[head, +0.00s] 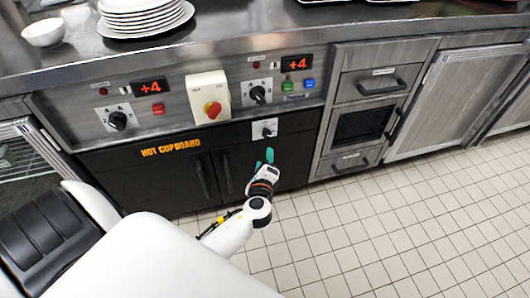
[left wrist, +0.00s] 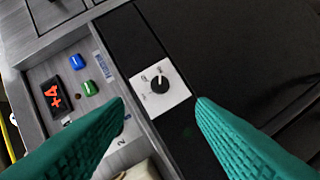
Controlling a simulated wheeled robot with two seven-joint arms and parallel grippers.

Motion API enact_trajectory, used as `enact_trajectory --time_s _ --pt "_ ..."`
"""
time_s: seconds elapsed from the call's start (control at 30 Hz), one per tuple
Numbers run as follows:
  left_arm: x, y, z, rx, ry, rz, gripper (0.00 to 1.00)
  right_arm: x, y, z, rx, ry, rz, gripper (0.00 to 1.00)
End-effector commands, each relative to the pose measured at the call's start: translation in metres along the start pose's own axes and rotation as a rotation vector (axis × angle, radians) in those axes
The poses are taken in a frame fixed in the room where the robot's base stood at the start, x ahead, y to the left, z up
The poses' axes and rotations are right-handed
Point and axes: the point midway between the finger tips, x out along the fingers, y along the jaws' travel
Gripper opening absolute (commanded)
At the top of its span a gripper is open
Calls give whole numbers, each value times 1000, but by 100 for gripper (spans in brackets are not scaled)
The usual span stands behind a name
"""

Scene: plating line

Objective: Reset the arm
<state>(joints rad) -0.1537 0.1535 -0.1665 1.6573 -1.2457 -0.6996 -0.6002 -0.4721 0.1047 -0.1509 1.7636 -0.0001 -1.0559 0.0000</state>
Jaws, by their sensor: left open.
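My left gripper (head: 264,158) has teal fingers and is held in front of the black hot cupboard doors (head: 190,178). It is just below a white plate with a dark knob (head: 265,130). In the left wrist view the two teal fingers (left wrist: 160,103) are spread apart with nothing between them. The knob also shows in that view (left wrist: 159,86), ahead of the gap between the fingertips. Nothing is held. My right gripper is in neither view.
A steel counter (head: 250,30) runs along the back, with stacked white plates (head: 145,16) and a white bowl (head: 43,32) on it. A control panel with a red and yellow switch (head: 212,108) sits below the edge. Tiled floor (head: 400,225) at the right is clear.

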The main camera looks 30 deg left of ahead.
Motion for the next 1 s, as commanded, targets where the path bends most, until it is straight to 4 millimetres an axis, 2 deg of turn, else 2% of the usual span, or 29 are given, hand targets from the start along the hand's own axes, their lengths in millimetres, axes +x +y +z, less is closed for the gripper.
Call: enact_trajectory --time_s 0.47,0.57,0.67,0.77,0.8,0.9,1.0 --pt "0 0 0 0 0 0 51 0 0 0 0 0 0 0" --pt "-2 -6 1 -24 -5 -18 51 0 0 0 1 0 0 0" --pt "-11 -29 5 -137 -21 -105 51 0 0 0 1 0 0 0" --pt "-34 -74 16 -358 -41 -285 51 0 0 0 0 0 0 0" --pt "-47 -94 22 -465 -43 -375 51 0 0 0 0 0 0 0" --pt "-83 -138 38 -705 -32 -599 51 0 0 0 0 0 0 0" --pt "-118 -167 54 -888 -6 -789 51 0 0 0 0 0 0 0"
